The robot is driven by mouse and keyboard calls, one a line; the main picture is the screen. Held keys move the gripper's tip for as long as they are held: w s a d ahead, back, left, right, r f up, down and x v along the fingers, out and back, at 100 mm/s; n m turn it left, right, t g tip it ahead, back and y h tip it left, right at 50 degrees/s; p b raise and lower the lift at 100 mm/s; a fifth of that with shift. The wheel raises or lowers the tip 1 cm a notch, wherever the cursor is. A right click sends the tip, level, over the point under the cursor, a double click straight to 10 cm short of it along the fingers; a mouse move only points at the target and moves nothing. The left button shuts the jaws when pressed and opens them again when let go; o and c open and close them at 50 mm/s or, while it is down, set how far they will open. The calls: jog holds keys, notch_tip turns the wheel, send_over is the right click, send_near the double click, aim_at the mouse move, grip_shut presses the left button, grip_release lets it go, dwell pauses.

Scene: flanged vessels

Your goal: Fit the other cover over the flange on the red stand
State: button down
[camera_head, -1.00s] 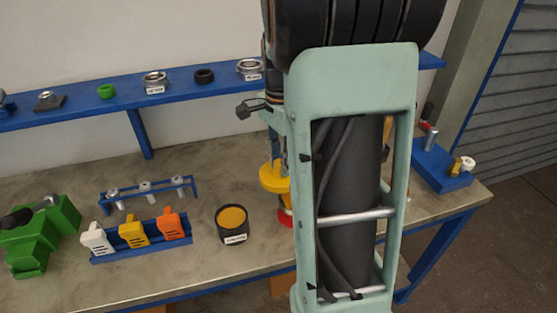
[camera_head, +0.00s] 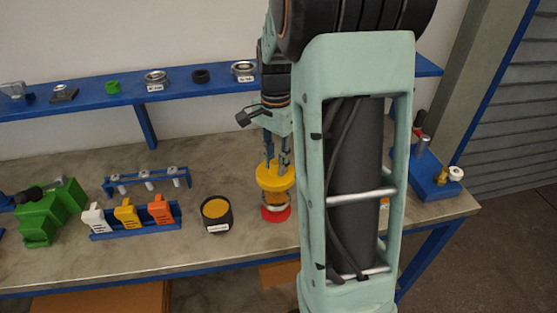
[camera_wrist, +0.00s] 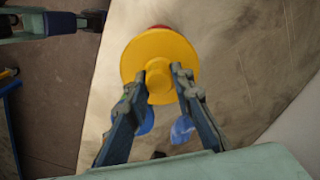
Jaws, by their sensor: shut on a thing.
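A yellow round cover (camera_head: 275,176) with a central knob hangs from my gripper (camera_head: 277,158), whose two fingers are shut on the knob. In the wrist view the yellow cover (camera_wrist: 181,50) lies beyond my fingertips (camera_wrist: 160,76), with the knob between them. The red stand (camera_head: 276,214) is on the bench directly below the cover. In the wrist view the cover hides nearly all of the stand; only a red sliver (camera_wrist: 159,27) shows.
A black pot (camera_head: 217,222) with an orange-yellow top stands left of the stand. A blue rack (camera_head: 137,228) holds white, yellow and orange pieces; a green vise (camera_head: 50,215) is farther left. A blue shelf (camera_head: 120,97) runs behind. A blue fixture (camera_head: 435,180) stands at right.

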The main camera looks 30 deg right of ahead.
aim_at(276, 161)
dwell(0.4)
jog(key=shift+f+b, duration=1.55)
jog(key=shift+f, duration=0.7)
jog(key=shift+f, duration=0.2)
jog(key=shift+f+b, duration=1.4)
jog(key=shift+f, duration=0.6)
jog(key=c, duration=1.6)
grip_release()
notch_tip(276, 161, up, 12)
